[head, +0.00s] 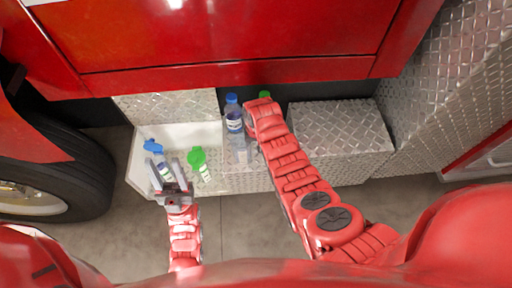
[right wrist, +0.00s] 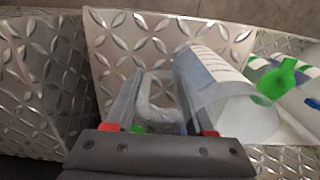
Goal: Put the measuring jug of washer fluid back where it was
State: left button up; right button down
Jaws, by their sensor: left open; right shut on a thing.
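The measuring jug (right wrist: 215,85) is translucent with a white printed scale. My right gripper (right wrist: 160,95) is shut on its handle in the right wrist view. In the head view the jug (head: 241,150) is a faint clear shape beside my right gripper (head: 252,128), over the middle of the diamond-plate bumper (head: 240,182); the arm partly hides it. I cannot tell whether its base touches the plate. My left gripper (head: 171,187) is open at the near edge of the white tray, close to a blue-capped bottle (head: 157,155).
The white tray (head: 140,165) holds the blue-capped bottle and a green-capped bottle (head: 199,163), which also shows in the right wrist view (right wrist: 276,82). Another blue-capped bottle (head: 233,115) stands behind the jug. A green cap (head: 265,94) shows behind my right gripper. A raised diamond-plate box (head: 340,130) stands right.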

jog(key=shift+c, duration=1.3)
grip_release()
jog(key=shift+w+r, duration=0.1)
jog(key=shift+r, duration=0.25)
notch_tip(320, 180, up, 8)
jog(key=shift+r+b, duration=0.1)
jog(key=shift+b, duration=0.9)
notch_tip(320, 180, up, 2)
jog(key=shift+r+p, duration=0.1)
jog(key=shift+p, duration=0.9)
jog(key=shift+r+p, duration=0.55)
jog(key=shift+r, duration=0.05)
